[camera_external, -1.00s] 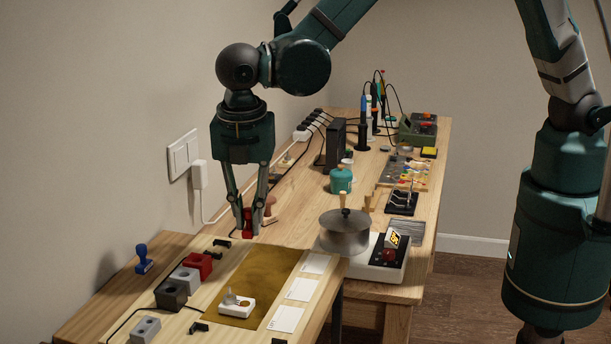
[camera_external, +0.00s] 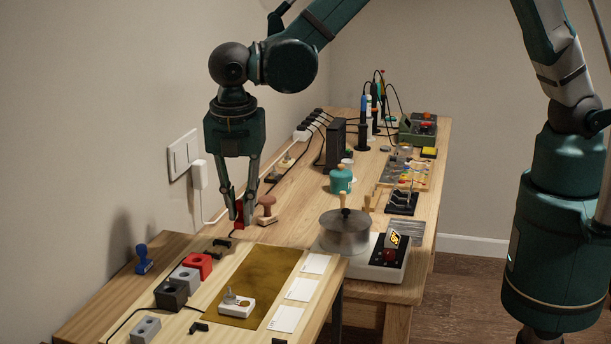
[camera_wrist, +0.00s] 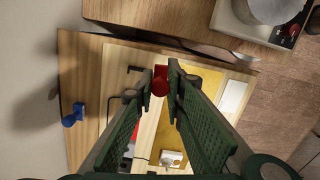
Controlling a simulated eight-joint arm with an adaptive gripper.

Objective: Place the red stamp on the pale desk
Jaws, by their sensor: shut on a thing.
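My gripper (camera_external: 240,221) points down and is shut on the red stamp (camera_external: 239,210). The stamp is upright between the fingers and partly hidden by them. In the wrist view the red stamp (camera_wrist: 160,82) shows between the fingertips of my gripper (camera_wrist: 160,90). The pale desk (camera_external: 230,262) is in the foreground. The gripper holds the stamp near its far edge, seemingly above it; the exact height is hard to tell.
A brown-handled stamp (camera_external: 267,208) stands just right of the gripper. A blue stamp (camera_external: 144,262) stands at the left. Red, grey and black holders (camera_external: 171,294) and a yellow-brown mat (camera_external: 262,275) occupy the pale desk. A pot (camera_external: 344,232) stands at the right.

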